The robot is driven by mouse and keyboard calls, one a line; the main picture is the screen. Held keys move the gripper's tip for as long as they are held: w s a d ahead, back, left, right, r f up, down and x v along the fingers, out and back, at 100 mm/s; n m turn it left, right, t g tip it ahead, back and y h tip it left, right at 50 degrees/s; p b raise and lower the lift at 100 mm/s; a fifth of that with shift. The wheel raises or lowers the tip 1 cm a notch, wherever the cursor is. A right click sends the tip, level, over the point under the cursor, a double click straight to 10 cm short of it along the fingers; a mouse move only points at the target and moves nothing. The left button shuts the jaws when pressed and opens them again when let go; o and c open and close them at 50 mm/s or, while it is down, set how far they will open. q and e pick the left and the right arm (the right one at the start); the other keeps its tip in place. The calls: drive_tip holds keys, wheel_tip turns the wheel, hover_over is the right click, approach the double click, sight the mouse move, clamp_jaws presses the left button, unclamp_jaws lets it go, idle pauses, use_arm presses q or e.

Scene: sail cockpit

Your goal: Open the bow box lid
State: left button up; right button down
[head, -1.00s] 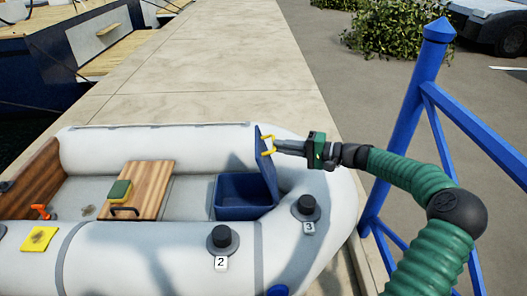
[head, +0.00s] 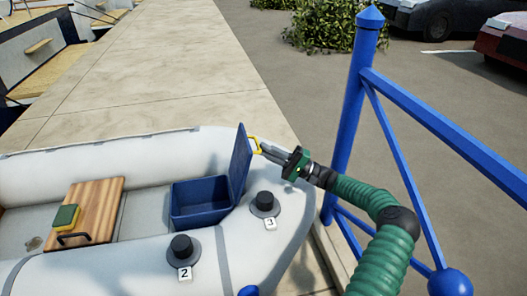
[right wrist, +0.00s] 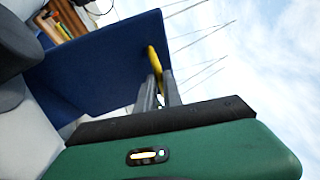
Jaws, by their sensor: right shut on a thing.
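The blue bow box (head: 198,204) sits inside the bow of the grey inflatable boat, and its inside shows from above. Its blue lid (head: 240,165) stands up, roughly upright, on the box's right side. A yellow handle (head: 254,145) is on the lid's outer face near the top. My right gripper (head: 262,149) is shut on the yellow handle. In the right wrist view the gripper fingers (right wrist: 160,88) meet the handle (right wrist: 154,62) beside the blue lid (right wrist: 100,65). My left gripper is not in view.
Black valve caps marked 2 (head: 181,247) and 3 (head: 265,202) stand on the boat's tube (head: 130,265). A wooden seat (head: 92,205) with a green and yellow sponge (head: 65,217) lies left of the box. A blue railing (head: 349,120) stands close behind my right arm.

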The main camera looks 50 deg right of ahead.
idle(0.3)
drive_tip(key=c, duration=1.5)
unclamp_jaws()
drive_tip(key=shift+w+d+f, duration=0.1)
drive_tip(key=shift+f, duration=0.05)
drive_tip(key=v, duration=1.7)
drive_tip(key=shift+p, duration=0.35)
